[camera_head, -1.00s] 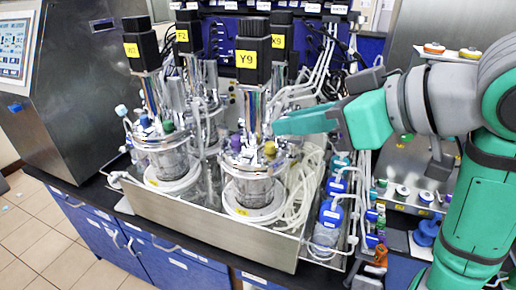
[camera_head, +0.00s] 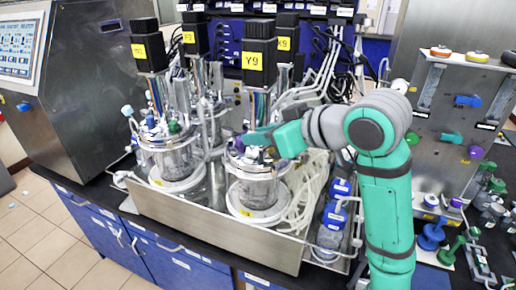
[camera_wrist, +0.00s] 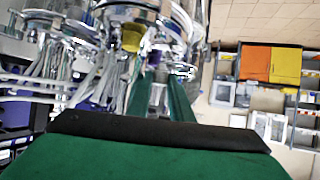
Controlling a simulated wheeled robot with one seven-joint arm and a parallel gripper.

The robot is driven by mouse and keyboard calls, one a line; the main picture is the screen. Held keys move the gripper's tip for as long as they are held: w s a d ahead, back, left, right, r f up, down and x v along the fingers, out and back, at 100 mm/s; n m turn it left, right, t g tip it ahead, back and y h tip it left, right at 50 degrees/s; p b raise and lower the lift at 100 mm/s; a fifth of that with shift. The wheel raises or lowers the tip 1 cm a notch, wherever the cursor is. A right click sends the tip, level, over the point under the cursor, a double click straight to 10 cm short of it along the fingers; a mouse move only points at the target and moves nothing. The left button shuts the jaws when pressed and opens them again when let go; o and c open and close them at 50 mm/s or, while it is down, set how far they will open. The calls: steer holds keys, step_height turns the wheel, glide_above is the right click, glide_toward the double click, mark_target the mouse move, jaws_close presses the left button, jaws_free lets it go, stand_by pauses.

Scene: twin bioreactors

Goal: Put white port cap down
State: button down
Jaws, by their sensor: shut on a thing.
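My gripper (camera_head: 262,138) is over the top of the front right vessel (camera_head: 258,188), the one under the motor labelled Y9 (camera_head: 258,62). In the wrist view its green fingers (camera_wrist: 158,98) are shut on a small pale piece (camera_wrist: 157,93), which looks like the white port cap. Its outline is not clear, and in the head view the fingers hide it. A purple cap (camera_wrist: 155,58) and a yellow cap (camera_wrist: 133,38) sit on the vessel's lid close by. I cannot tell whether the held piece touches the lid.
A second front vessel (camera_head: 175,160) stands to the left in the same steel tray (camera_head: 215,236). Tubing (camera_head: 308,190) and blue-capped bottles (camera_head: 333,215) crowd the right side. A steel panel (camera_head: 440,115) with coloured caps stands at the right. A control cabinet (camera_head: 90,100) stands at the left.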

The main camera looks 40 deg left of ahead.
mark_target(258, 159)
steer(key=f, duration=0.4)
steer(key=shift+w+a, duration=0.2)
steer(key=shift+a, duration=0.15)
steer(key=c, duration=1.9)
jaws_free()
steer(key=shift+o, duration=0.2)
steer(key=shift+r, duration=0.1)
steer(key=v, duration=1.2)
steer(key=shift+w, duration=0.15)
